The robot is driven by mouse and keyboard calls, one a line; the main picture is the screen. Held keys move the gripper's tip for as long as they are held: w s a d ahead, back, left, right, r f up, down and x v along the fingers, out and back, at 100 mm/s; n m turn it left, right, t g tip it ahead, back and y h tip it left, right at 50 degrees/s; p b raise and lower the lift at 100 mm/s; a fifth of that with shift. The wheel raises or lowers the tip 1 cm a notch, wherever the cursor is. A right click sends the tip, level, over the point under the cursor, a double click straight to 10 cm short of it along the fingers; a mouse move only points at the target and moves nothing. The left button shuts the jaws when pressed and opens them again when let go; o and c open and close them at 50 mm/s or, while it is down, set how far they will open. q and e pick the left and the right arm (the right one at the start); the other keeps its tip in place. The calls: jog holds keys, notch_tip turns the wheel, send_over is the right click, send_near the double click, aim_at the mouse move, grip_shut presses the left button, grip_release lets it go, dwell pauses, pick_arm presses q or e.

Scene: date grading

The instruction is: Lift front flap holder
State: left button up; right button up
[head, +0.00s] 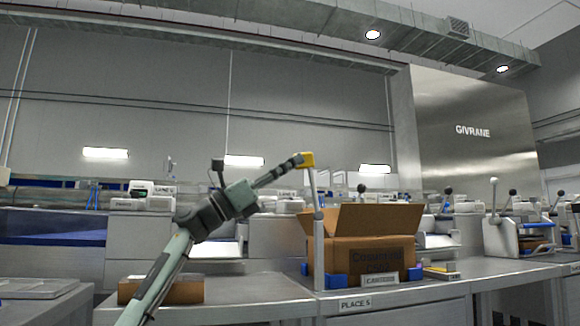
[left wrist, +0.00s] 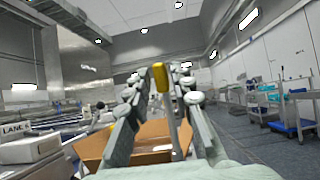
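The front flap holder is a slim grey post (head: 319,245) with a yellow top (head: 307,159), standing upright in front of an open cardboard box (head: 345,258). My left gripper (head: 298,161) reaches its yellow top from the left. In the left wrist view the yellow top (left wrist: 161,78) is between the two spread fingers of my left gripper (left wrist: 160,92), with gaps seen on both sides. The box (left wrist: 152,129) shows below and behind the fingers, its flaps standing out. My right gripper is not in view.
Blue blocks (head: 336,281) hold the box's corners on the grey bench (head: 255,290). A small brown carton (head: 185,291) lies behind my left forearm. A tray (head: 35,288) is at the lower left. Machines with ball-topped levers (head: 494,183) stand at the right.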

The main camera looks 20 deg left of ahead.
pick_arm(q)
jog(key=s+a+f, duration=0.1)
jog(key=s+a, duration=0.7)
jog(key=a, duration=0.3)
jog(key=shift+s+a+f, duration=0.3)
jog(key=shift+a+f, duration=0.05)
jog(key=shift+f, duration=0.1)
